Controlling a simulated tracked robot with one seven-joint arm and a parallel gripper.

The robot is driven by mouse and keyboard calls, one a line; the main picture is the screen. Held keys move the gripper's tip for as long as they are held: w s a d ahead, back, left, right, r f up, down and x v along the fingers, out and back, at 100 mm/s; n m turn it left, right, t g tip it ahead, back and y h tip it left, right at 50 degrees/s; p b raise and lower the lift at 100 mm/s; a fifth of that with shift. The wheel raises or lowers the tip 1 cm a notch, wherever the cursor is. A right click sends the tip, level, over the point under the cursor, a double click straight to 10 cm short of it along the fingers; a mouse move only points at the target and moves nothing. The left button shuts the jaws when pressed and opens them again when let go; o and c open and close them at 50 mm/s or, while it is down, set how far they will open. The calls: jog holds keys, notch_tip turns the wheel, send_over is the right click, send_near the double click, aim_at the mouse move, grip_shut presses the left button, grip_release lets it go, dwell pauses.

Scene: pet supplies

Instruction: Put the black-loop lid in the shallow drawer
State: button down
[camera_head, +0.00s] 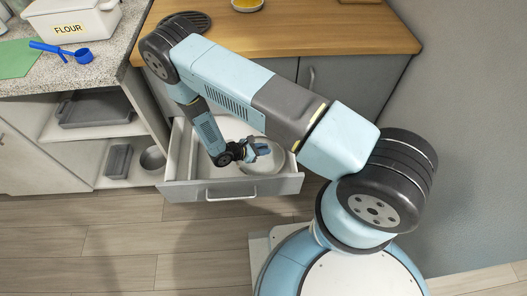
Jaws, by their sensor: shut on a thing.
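The shallow drawer (284,186) is pulled open below the wooden counter, with a bar handle on its front. My gripper (263,150) is low over or inside the open drawer, at its right half. It is shut on what looks like the lid (266,168), a pale round disc showing around and below the fingers. The black loop is hidden by the fingers or too small to make out. I cannot tell whether the disc touches the drawer floor. My arm hides part of the drawer's back.
The wooden counter (330,30) holds a dark round trivet (196,20) and a yellow-filled bowl (247,5). The speckled counter at left holds a flour box (70,22), a blue scoop (82,56) and a green mat (16,60). Open shelves below hold grey trays (97,108) and a metal bowl (153,158).

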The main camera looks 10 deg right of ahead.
jog(key=shift+f, duration=0.85)
jog(key=c, duration=1)
grip_release()
jog(key=v, duration=1.2)
